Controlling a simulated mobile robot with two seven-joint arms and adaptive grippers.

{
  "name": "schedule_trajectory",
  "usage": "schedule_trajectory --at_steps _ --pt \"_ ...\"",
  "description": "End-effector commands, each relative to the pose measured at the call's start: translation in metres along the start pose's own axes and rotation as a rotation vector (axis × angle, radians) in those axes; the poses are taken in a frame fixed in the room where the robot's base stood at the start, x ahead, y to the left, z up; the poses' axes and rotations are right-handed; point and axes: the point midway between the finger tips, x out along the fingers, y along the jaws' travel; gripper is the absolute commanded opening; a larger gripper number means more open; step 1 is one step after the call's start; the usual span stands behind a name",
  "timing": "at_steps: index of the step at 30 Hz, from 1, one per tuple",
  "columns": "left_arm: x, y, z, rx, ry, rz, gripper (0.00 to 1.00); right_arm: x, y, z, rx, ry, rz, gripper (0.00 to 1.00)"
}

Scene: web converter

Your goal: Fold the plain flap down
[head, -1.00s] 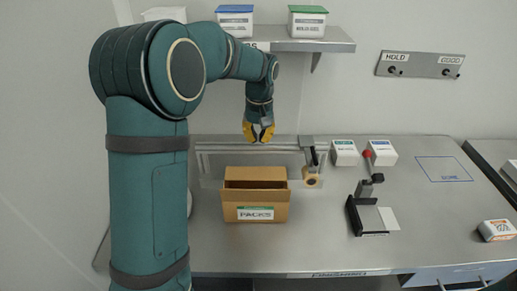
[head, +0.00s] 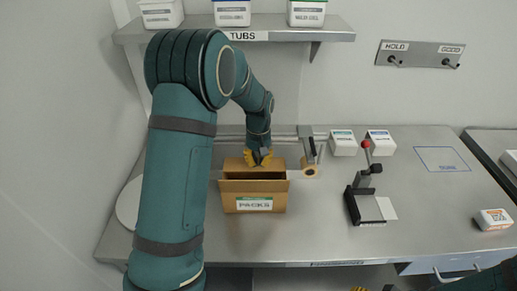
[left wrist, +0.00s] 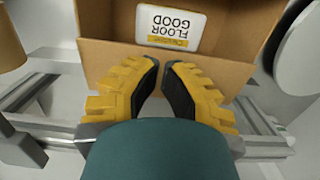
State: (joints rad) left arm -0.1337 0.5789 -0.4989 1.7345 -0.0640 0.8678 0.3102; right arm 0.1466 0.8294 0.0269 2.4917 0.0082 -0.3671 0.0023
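An open brown carton (head: 254,203) stands on the bench with a "PACKS" label on its front. A plain brown flap (head: 234,164) is at its back edge; it also shows as a brown strip under my fingers in the left wrist view (left wrist: 108,58). My left gripper (head: 259,159) is at the middle of this flap. Its yellow fingers (left wrist: 162,65) are drawn together at the tips over the flap, with nothing seen between them. Contact is unclear. A white labelled item (left wrist: 168,27) lies inside the carton. Only yellow bits of my right gripper (head: 358,289) show at the bottom edge.
A tape roll (head: 309,170) hangs on a holder right of the carton. A lever tool with a red knob (head: 366,190) and two white tubs (head: 343,143) stand farther right. A shelf (head: 235,36) with tubs is above. The bench front is clear.

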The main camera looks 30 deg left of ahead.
Motion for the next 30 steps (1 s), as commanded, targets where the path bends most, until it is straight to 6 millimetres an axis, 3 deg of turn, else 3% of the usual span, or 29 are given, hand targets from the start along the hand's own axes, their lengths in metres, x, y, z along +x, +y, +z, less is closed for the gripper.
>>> schedule_trajectory --at_steps 6,16,21,30 --pt "0.013 0.000 0.000 0.000 0.000 0.000 0.00 0.001 0.000 0.000 0.000 0.000 0.000 0.47" --pt "0.014 0.000 0.000 0.000 0.000 0.000 0.00 0.001 0.000 0.000 0.000 0.000 0.000 0.47" --pt "0.029 0.000 0.001 -0.002 -0.002 -0.001 0.00 0.008 0.003 0.001 0.000 0.000 0.001 0.47" --pt "0.031 0.000 0.003 -0.002 -0.009 -0.003 0.00 0.006 0.002 0.001 0.000 0.000 0.001 0.47"
